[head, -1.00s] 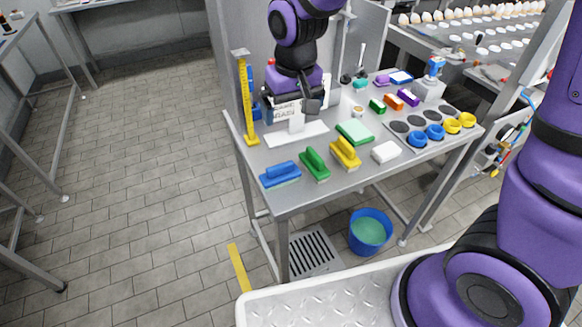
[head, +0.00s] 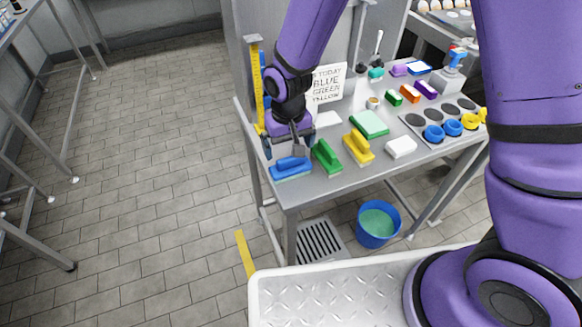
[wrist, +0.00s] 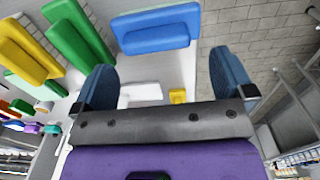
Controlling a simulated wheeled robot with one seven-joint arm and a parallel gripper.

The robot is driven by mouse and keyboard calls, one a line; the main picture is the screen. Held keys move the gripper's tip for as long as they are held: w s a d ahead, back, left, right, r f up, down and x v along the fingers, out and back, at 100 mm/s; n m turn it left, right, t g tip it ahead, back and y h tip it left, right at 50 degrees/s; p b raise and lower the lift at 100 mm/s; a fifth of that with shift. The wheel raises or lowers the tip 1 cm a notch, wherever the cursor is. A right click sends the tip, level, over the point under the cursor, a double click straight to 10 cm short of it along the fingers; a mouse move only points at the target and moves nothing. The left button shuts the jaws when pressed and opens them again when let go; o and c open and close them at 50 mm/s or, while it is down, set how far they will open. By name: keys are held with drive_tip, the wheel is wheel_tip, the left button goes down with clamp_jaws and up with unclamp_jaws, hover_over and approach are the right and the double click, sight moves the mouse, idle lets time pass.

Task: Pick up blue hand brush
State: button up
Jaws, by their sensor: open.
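The blue hand brush (head: 291,168) lies at the front left corner of the steel table, handle up. In the wrist view the blue hand brush (wrist: 155,29) is beyond the fingertips, between them from side to side. My gripper (head: 290,146) is open and empty, just behind and above the brush and apart from it. In the wrist view my gripper (wrist: 165,72) shows its two blue fingers spread wide.
A green brush (head: 326,157) and a yellow brush (head: 358,147) lie to the right of the blue one. A yellow upright ruler (head: 257,88) stands at the table's left edge. A sign (head: 327,85) stands behind. A blue bucket (head: 391,237) is on the floor.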

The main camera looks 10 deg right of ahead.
sight(291, 157)
drive_tip(key=shift+s+d+f, duration=0.1)
drive_tip(key=shift+d+f, duration=0.05)
drive_tip(key=shift+f, duration=1.15)
drive_tip(key=shift+s+d+f, duration=0.1)
drive_tip(key=shift+f, duration=1.2)
drive_tip(key=shift+c, duration=0.5)
drive_tip(key=c, duration=0.8)
drive_tip(key=shift+r, duration=0.2)
